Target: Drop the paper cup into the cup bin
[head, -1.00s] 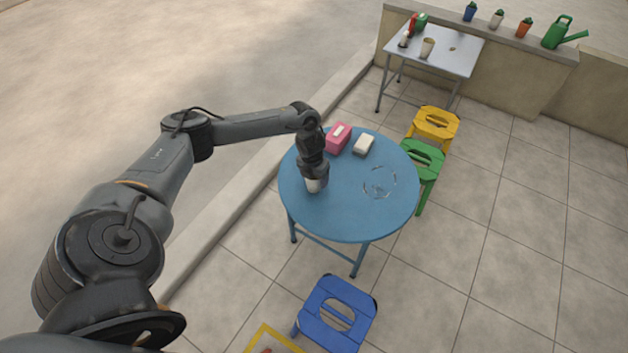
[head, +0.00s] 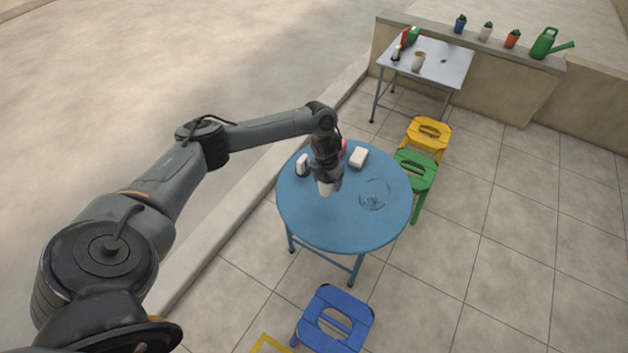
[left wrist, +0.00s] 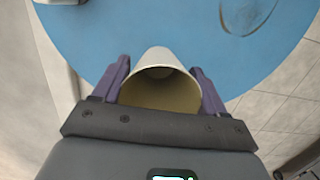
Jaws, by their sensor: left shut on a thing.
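A white paper cup (head: 326,189) is between the fingers of my left gripper (head: 328,179), which is shut on it above the round blue table (head: 325,228). In the left wrist view the cup (left wrist: 160,58) lies between the two purple fingers, its open mouth facing the camera and its inside tan. I cannot tell the exact gap between cup and tabletop. No cup bin can be made out for certain. A yellow edge (head: 270,343) shows at the bottom of the head view, mostly cut off. My right gripper is out of view.
On the blue table are a clear glass-like round thing (head: 374,194), a white box (head: 358,158), a small black-and-white thing (head: 302,165) and a partly hidden pink box (head: 344,149). Blue (head: 333,320), green (head: 415,171) and yellow (head: 429,132) stools stand around it.

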